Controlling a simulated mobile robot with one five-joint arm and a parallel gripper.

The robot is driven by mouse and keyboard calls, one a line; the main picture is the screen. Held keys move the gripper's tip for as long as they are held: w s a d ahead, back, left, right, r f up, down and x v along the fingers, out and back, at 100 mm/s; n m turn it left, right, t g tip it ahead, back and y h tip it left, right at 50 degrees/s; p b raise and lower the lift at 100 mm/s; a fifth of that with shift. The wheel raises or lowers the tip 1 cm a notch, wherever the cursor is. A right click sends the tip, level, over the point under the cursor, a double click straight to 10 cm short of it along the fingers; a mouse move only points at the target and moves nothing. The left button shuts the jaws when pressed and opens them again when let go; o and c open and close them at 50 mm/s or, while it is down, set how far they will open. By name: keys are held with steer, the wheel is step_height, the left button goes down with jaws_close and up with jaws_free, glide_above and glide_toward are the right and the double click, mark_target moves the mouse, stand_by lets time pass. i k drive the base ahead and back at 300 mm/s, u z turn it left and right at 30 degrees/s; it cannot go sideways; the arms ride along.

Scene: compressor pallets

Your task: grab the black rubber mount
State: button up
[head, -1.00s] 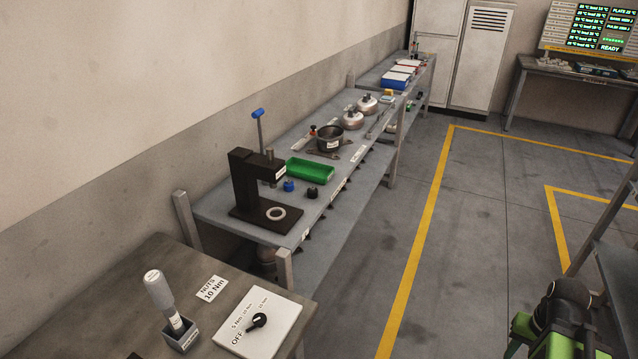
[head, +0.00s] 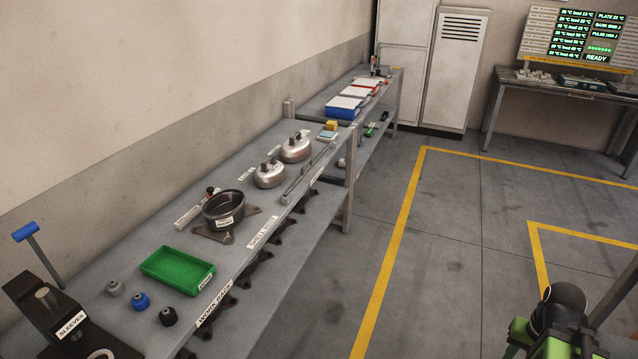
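The black rubber mount (head: 168,316) stands on the grey workbench near its front edge, in the lower left of the head view. A blue mount (head: 140,301) and a grey mount (head: 114,288) stand in a row behind it to the left, apart from it. A green tray (head: 178,270) lies just beyond the three mounts. A green and black part of my arm shows at the lower right, over the floor and far from the mount. My gripper's fingers cannot be made out.
A black press labelled SLEEVES (head: 60,318) with a blue-tipped lever stands at the bench's left end. A dark pot (head: 224,210) and two metal domes (head: 270,174) stand farther along. Dark parts line a lower shelf. The floor (head: 400,290) right of the bench is clear.

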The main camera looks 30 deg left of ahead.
mark_target(169, 317)
steer(key=i, duration=1.7)
steer(key=u, duration=2.05)
steer(key=k, duration=0.15)
steer(key=u, duration=2.6)
steer(key=i, duration=0.8)
steer(key=u, duration=0.15)
